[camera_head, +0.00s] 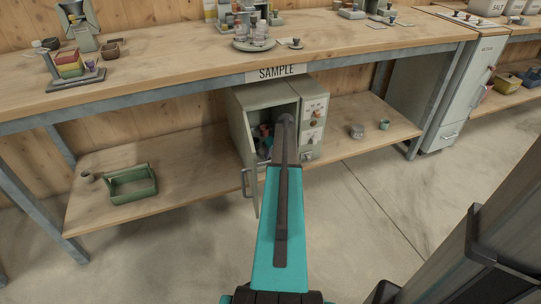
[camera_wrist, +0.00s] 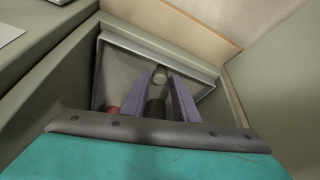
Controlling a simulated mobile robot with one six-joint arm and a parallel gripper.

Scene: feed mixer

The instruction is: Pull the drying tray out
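The drying tray appears to be the grey tray with a pale metal rim (camera_wrist: 205,67) inside the cabinet in the wrist view. A small round pale piece (camera_wrist: 159,75), perhaps a knob, and a dark cylinder (camera_wrist: 155,108) show there, with a reddish thing (camera_wrist: 113,111) at the left. My gripper (camera_wrist: 161,80) has its two purple fingers apart, one on each side of the pale piece; I cannot tell whether they touch it. In the head view my teal arm reaches into the open grey cabinet (camera_head: 240,101) under the SAMPLE sign (camera_head: 277,72) and hides most of the gripper.
The cabinet door stands open toward the front, with its handle (camera_head: 246,182) at left. The cabinet walls are close around my gripper. The workbench top (camera_head: 170,76) is overhead. A green caddy (camera_head: 131,186) sits on the lower shelf at left. The floor in front is clear.

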